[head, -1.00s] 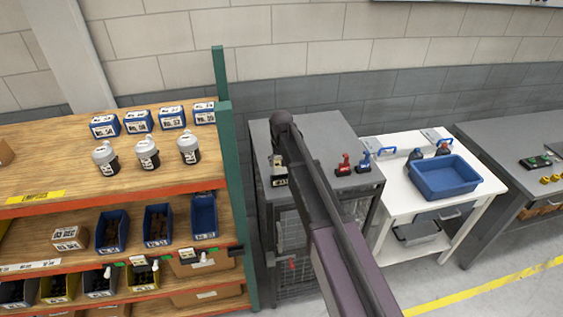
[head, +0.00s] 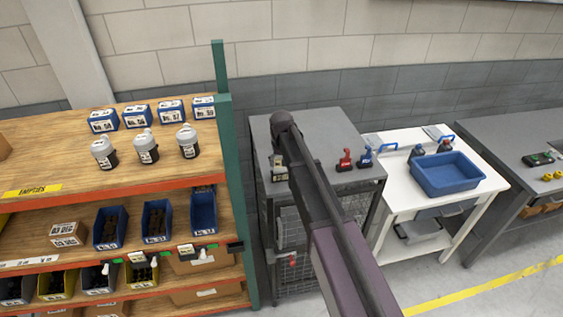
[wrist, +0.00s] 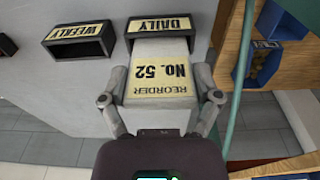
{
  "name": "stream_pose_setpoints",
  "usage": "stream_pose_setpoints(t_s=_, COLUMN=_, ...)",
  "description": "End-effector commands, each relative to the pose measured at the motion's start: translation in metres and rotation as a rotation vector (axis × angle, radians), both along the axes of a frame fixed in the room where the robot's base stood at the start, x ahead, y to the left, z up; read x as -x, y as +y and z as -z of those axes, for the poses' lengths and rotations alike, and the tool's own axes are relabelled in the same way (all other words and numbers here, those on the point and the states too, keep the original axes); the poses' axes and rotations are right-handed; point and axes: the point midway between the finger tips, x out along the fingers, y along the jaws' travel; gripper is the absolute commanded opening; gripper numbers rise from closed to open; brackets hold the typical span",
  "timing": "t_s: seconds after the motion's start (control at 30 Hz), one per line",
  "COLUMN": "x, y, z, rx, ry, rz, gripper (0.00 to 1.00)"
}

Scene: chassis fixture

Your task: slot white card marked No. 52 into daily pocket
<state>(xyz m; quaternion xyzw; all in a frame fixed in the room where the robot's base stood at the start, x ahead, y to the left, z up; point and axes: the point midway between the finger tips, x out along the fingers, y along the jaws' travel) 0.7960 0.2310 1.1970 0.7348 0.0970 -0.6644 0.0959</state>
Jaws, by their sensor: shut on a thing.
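The white card (wrist: 160,52) has a yellow label reading "REORDER No. 52", upside down in the wrist view. My gripper (wrist: 164,86) is shut on the card, with one finger at each side edge. The card's far end is at the mouth of the black daily pocket (wrist: 160,26); how deep it sits inside cannot be told. The black weekly pocket (wrist: 78,40) is beside it to the left, apparently empty. Both pockets are on a pale grey surface. In the head view my arm hides the gripper and the card.
A green post (wrist: 243,50) and a shelf with blue bins (wrist: 267,60) stand close to the right in the wrist view. In the head view, a grey cabinet (head: 330,190) carries red and blue items, beside a white table with a blue tub (head: 446,180).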

Motion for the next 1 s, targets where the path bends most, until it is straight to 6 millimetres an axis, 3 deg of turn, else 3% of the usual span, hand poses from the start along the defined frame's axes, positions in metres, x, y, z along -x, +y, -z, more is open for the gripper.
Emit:
stream_pose_setpoints(t_s=0.5, x=0.0, y=-0.001, z=0.015, rx=0.0, ry=0.0, rz=0.001, gripper=0.43)
stream_pose_setpoints(t_s=1.0, x=0.0, y=-0.002, z=0.017, rx=0.0, ry=0.0, rz=0.002, gripper=0.43)
